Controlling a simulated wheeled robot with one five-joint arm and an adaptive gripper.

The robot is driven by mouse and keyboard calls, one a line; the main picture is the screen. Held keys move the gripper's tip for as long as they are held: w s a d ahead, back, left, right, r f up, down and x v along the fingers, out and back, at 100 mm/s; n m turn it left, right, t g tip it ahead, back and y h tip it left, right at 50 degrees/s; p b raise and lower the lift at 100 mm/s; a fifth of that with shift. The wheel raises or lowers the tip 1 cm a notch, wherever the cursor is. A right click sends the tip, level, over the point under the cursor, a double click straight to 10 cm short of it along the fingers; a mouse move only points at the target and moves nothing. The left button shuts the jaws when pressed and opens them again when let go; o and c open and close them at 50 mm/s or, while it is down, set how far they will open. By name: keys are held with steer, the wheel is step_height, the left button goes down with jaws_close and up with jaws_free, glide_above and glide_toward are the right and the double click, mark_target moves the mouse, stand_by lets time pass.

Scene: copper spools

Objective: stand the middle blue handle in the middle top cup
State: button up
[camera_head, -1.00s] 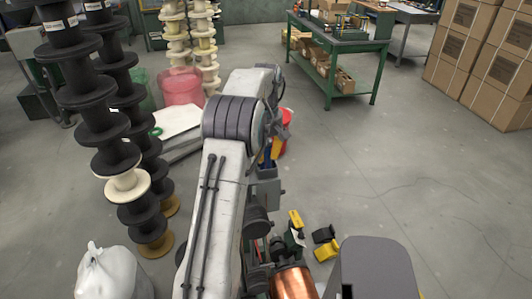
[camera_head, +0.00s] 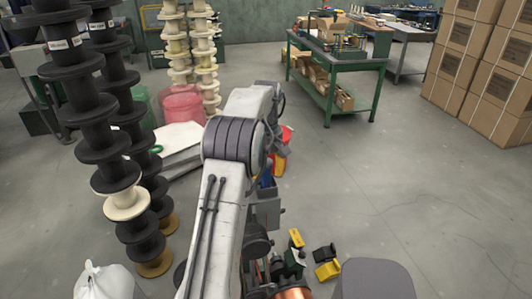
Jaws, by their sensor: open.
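My arm (camera_head: 232,140) reaches forward through the middle of the picture and covers much of what lies beyond it. I cannot make out my gripper's fingers; they seem hidden behind the arm. A small blue patch (camera_head: 266,179) shows just right of the arm, beside a yellow and red thing (camera_head: 279,164); I cannot tell whether it is a handle. No cups and no clear set of blue handles can be made out. The top of a copper spool (camera_head: 292,294) shows at the bottom edge, with green, black and yellow parts (camera_head: 294,250) just above it.
Tall stacks of black spools (camera_head: 95,110) stand at the left, with a white bag (camera_head: 103,282) below. Cream spools (camera_head: 175,45) and a red bin (camera_head: 182,105) are behind. A green workbench (camera_head: 335,70) and cartons (camera_head: 480,65) stand at the back right.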

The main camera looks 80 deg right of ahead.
step_height(320, 180, up, 10)
steer(key=shift+r, duration=0.5)
steer(key=shift+w, duration=0.1)
stand_by(0.5)
